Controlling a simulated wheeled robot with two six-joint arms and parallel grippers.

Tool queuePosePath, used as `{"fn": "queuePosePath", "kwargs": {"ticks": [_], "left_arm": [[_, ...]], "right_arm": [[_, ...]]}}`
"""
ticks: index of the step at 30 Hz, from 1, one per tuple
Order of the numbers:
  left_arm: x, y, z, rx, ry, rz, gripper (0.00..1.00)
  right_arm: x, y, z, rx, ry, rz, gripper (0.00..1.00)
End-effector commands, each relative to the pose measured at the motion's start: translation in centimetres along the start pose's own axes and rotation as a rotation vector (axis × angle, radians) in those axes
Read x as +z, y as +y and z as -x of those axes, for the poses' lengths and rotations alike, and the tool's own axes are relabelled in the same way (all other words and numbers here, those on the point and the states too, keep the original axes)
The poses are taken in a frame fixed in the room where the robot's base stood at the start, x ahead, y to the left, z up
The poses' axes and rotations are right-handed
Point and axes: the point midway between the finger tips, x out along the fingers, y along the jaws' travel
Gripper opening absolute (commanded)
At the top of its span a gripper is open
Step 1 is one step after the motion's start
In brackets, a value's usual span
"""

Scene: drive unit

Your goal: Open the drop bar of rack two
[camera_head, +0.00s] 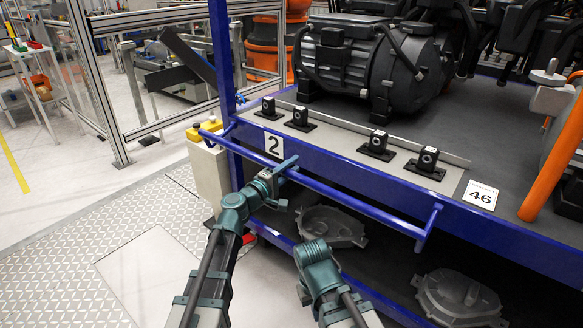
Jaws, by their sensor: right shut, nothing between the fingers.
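Rack two is a blue-framed rack with a "2" label (274,145) on its front beam. The blue drop bar (350,203) runs along the front of the beam, slightly apart from it, with a bent end (434,220) at the right. My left gripper (284,180) is at the bar just below the label, with its fingers at the bar; I cannot tell whether they grip it. My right gripper (312,250) is lower, in front of the lower shelf, shut and empty, apart from the bar. Its fingertips are hard to make out.
A motor-like drive unit (365,60) and several black blocks (376,145) stand on the upper shelf. Grey castings (330,226) lie on the lower shelf. A pale post with a yellow top (207,170) stands at the bar's left end. The floor at left is clear.

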Motion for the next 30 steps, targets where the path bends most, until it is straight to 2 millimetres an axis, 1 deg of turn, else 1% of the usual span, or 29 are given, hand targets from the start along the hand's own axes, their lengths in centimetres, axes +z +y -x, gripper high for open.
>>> {"fn": "queuePosePath", "kwargs": {"ticks": [1, 4, 5, 30], "left_arm": [[-0.01, -0.02, 0.02, -0.001, 0.000, -0.001, 0.19], [-0.01, -0.02, 0.02, -0.001, 0.000, -0.001, 0.01], [0.00, -0.02, 0.02, -0.001, 0.000, -0.001, 0.00], [0.00, -0.05, 0.05, -0.001, 0.000, -0.002, 0.00]], "right_arm": [[0.00, 0.00, 0.00, 0.000, 0.000, 0.000, 0.00], [0.00, 0.00, -0.01, 0.000, 0.000, 0.000, 0.00], [0.00, 0.00, -0.01, 0.000, 0.000, 0.000, 0.00], [0.00, 0.00, -0.02, 0.000, 0.000, 0.000, 0.00]]}}
